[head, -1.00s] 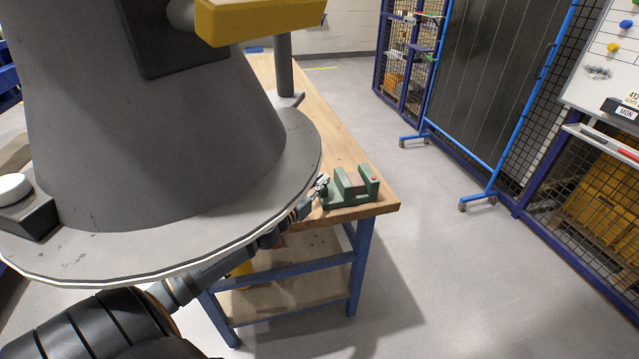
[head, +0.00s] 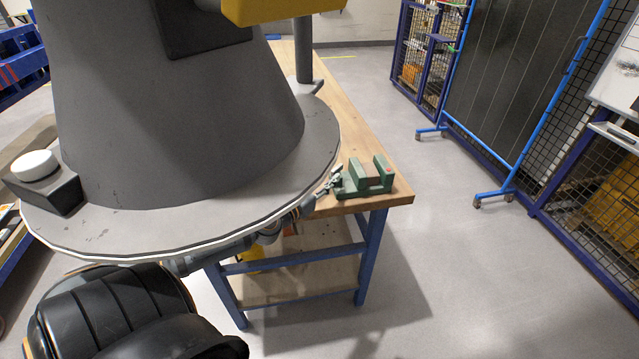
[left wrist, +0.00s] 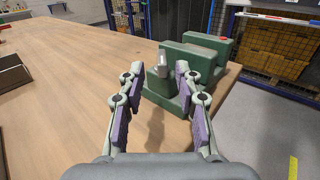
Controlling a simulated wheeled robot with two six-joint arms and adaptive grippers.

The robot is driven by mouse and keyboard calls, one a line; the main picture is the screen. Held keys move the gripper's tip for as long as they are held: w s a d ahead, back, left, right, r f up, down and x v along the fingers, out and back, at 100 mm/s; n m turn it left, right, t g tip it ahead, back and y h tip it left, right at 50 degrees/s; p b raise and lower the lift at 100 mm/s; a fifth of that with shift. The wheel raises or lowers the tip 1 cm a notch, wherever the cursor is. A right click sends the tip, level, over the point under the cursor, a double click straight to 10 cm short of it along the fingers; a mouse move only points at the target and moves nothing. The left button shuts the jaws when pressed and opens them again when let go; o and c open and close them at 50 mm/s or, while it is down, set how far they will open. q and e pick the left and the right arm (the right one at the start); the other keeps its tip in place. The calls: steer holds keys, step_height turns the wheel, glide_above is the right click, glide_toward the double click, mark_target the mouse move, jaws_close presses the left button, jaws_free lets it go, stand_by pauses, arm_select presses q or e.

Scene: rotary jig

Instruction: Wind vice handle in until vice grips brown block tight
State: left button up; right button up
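The green vice (head: 371,187) sits at the near right corner of the wooden bench. The brown block (head: 366,172) shows between its jaws in the head view; I cannot tell whether the jaws touch it. In the left wrist view the vice (left wrist: 184,93) lies ahead, and its grey metal handle (left wrist: 161,63) shows between my fingertips. My left gripper (left wrist: 158,78) is open, its fingers on either side of the handle with gaps visible. In the head view my left gripper (head: 328,186) is small, at the vice's left end. My right gripper is not in view.
The wooden bench top (head: 344,141) is mostly clear beyond the vice. In the left wrist view, a dark flat object (left wrist: 13,74) lies on the bench at far left. Blue-framed mesh cages and a dark panel (head: 505,75) stand across open floor (head: 470,260).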

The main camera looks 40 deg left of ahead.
arm_select(q)
steer(key=s, duration=0.3)
steer(key=shift+s, duration=0.1)
steer(key=shift+s+d, duration=0.1)
steer(key=shift+s, duration=0.2)
steer(key=shift+r, duration=0.1)
stand_by(0.4)
